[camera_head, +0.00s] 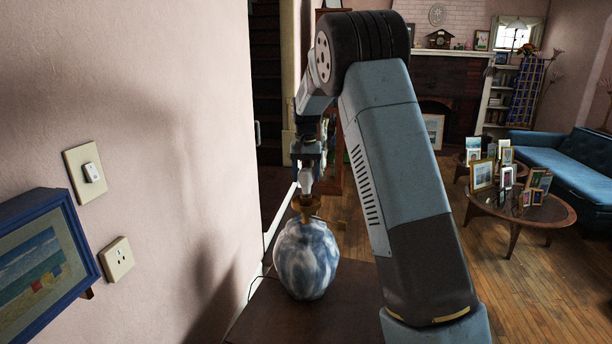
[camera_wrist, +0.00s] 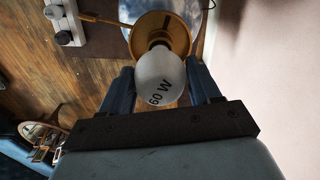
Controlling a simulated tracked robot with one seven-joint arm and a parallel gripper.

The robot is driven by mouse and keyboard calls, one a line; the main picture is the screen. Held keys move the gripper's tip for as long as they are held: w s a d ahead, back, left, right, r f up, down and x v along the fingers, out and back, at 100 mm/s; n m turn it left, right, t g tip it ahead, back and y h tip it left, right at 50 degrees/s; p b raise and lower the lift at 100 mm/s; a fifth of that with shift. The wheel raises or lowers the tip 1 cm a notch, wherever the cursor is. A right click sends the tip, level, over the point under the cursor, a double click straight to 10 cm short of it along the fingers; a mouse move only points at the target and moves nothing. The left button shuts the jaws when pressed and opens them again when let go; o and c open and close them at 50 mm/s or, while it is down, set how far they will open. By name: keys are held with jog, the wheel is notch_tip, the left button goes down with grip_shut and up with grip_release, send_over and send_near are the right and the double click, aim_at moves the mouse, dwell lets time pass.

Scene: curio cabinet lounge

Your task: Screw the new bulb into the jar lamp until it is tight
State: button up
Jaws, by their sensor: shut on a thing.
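The new bulb (camera_wrist: 160,80) is white and marked "60 W". My gripper (camera_wrist: 160,72) is shut on it, with one dark finger on each side of the glass. In the head view the bulb (camera_head: 306,182) is upright beneath my gripper (camera_head: 306,166), its narrow end down at the brass socket (camera_head: 306,205) of the jar lamp. The jar lamp (camera_head: 305,262) is round, mottled blue and white, and stands on a dark table. The brass cup (camera_wrist: 176,32) shows around the bulb's base in the wrist view. The threads are hidden, so I cannot tell how deep the bulb sits.
The pink wall (camera_head: 150,130) with a light switch (camera_head: 91,172), an outlet (camera_head: 118,258) and a blue-framed picture (camera_head: 45,262) is close on the left. Small pale objects (camera_wrist: 62,28) lie left of the lamp in the wrist view. A photo-covered round table (camera_head: 522,208) stands right.

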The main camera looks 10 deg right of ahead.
jog(key=m, duration=1.1)
jog(key=shift+m, duration=0.3)
jog(key=o, duration=1.4)
jog(key=shift+s, duration=0.1)
